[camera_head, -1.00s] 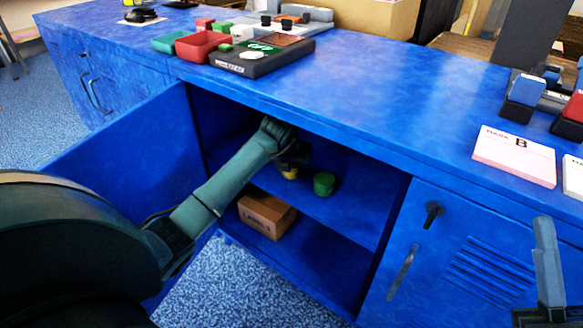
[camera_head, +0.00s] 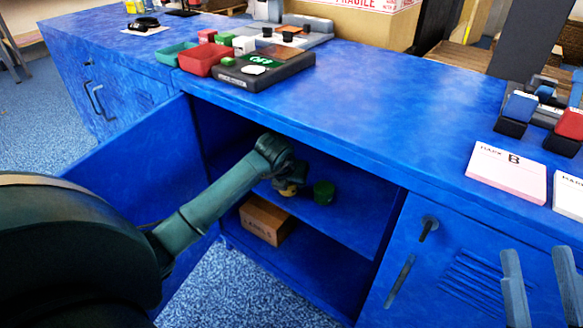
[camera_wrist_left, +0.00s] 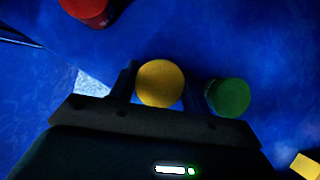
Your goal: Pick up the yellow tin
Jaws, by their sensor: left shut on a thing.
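The yellow tin (camera_head: 288,190) is inside the open blue cabinet, at the upper shelf, and is mostly hidden by my left wrist in the head view. In the left wrist view the round yellow top of the tin (camera_wrist_left: 160,83) sits between the fingers of my left gripper (camera_wrist_left: 160,90), which is shut on it. My left gripper (camera_head: 292,180) reaches in through the cabinet opening. Whether the tin touches the shelf cannot be told. My right gripper (camera_head: 536,253) is at the lower right with its two fingers apart and nothing between them.
A green tin (camera_head: 323,192) stands close to the right of the yellow one; it also shows in the left wrist view (camera_wrist_left: 228,97). A red round thing (camera_wrist_left: 88,8) is at that view's top left. A brown carton (camera_head: 265,221) is on the lower shelf. The open door (camera_head: 135,170) is at left.

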